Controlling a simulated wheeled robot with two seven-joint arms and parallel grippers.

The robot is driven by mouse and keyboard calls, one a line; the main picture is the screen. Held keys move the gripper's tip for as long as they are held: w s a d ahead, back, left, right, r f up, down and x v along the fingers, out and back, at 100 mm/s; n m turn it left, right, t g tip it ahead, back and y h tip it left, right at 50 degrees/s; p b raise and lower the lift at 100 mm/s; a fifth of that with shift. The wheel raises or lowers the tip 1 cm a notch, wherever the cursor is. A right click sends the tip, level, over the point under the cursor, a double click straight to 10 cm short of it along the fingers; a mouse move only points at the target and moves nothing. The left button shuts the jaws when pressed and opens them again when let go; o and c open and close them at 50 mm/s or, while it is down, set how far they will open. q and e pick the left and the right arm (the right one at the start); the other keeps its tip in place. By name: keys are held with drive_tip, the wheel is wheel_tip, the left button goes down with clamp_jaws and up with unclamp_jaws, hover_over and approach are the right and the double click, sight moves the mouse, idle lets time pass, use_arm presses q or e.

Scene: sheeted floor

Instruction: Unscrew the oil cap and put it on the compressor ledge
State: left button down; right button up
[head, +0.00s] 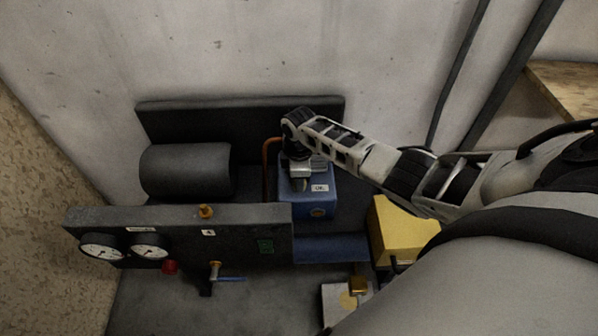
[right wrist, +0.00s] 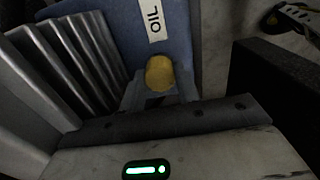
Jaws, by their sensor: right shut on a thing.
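The blue compressor block (head: 322,205) with a white OIL label (head: 320,188) stands behind the gauge panel. My right gripper (head: 301,183) points down over the top of this block. In the right wrist view, my right gripper (right wrist: 159,92) is shut on the yellow oil cap (right wrist: 160,72), below the OIL label (right wrist: 153,20). The cap is hidden behind the gripper in the head view. I cannot tell whether the cap is seated or lifted. A flat blue ledge (head: 332,248) lies in front of the block. My left gripper is not in view.
A dark gauge panel (head: 180,217) with two dials, a red knob (head: 170,267) and a blue-handled valve (head: 230,279) stands at front left. A black cylinder (head: 187,170) lies behind it. A yellow box (head: 403,230) stands right of the ledge. A copper pipe (head: 267,165) runs left of the block.

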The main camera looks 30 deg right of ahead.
drive_tip(key=n, duration=0.4)
drive_tip(key=n+b, duration=0.1)
drive_tip(key=n, duration=0.7)
drive_tip(key=shift+f+b, duration=0.1)
drive_tip(key=shift+b, duration=0.2)
drive_tip(key=n, duration=0.2)
drive_tip(key=shift+n, duration=0.3)
drive_tip(key=o, duration=1.2)
drive_tip(key=shift+c, duration=0.9)
